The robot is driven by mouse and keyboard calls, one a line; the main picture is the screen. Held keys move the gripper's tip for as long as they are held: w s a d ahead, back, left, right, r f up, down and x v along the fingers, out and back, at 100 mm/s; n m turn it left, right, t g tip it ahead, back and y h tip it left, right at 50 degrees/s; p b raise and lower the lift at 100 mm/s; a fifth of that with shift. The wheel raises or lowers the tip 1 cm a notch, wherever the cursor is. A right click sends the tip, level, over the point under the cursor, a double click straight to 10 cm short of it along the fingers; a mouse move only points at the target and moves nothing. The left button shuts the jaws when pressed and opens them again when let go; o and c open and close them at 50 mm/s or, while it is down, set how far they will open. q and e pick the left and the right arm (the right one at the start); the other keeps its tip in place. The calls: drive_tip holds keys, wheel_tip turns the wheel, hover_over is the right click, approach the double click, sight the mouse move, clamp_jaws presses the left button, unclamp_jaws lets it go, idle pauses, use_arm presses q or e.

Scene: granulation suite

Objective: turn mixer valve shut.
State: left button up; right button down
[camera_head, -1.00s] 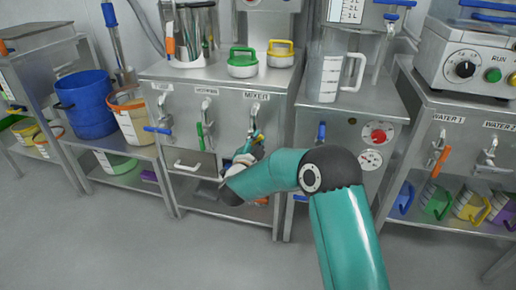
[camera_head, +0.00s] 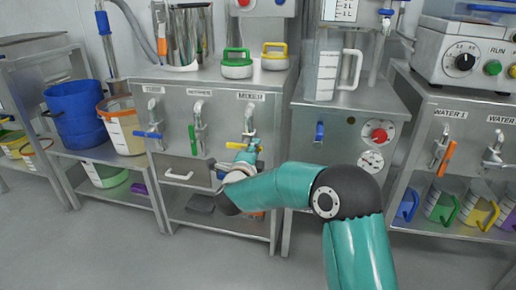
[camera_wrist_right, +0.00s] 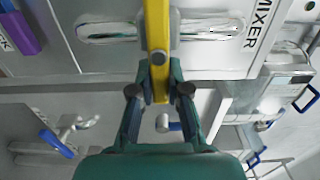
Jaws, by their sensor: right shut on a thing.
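The mixer valve (camera_head: 250,118) is a metal tap under the MIXER label on the front of the left steel cabinet. Its yellow handle (camera_head: 235,145) lies about level and points left in the head view. My right gripper (camera_head: 246,152) is at the valve, shut on this handle. In the right wrist view the yellow handle (camera_wrist_right: 157,40) runs between the two fingers of the right gripper (camera_wrist_right: 159,78), with the MIXER label at the right, turned sideways. The arm hides part of the cabinet below the valve. My left gripper is not in view.
To the left are a valve with a green handle (camera_head: 193,140), hanging down, and a TUBE valve with a blue handle (camera_head: 148,135), level. Green-handled (camera_head: 237,63) and yellow-handled (camera_head: 275,56) lids sit on the cabinet top. A drawer pull (camera_head: 178,175) sticks out below the valves.

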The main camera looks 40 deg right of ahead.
drive_tip(key=shift+f, duration=0.35)
drive_tip(key=c, duration=1.2)
unclamp_jaws()
drive_tip(key=shift+o, duration=0.4)
drive_tip(key=shift+r, duration=0.15)
drive_tip(key=v, duration=1.2)
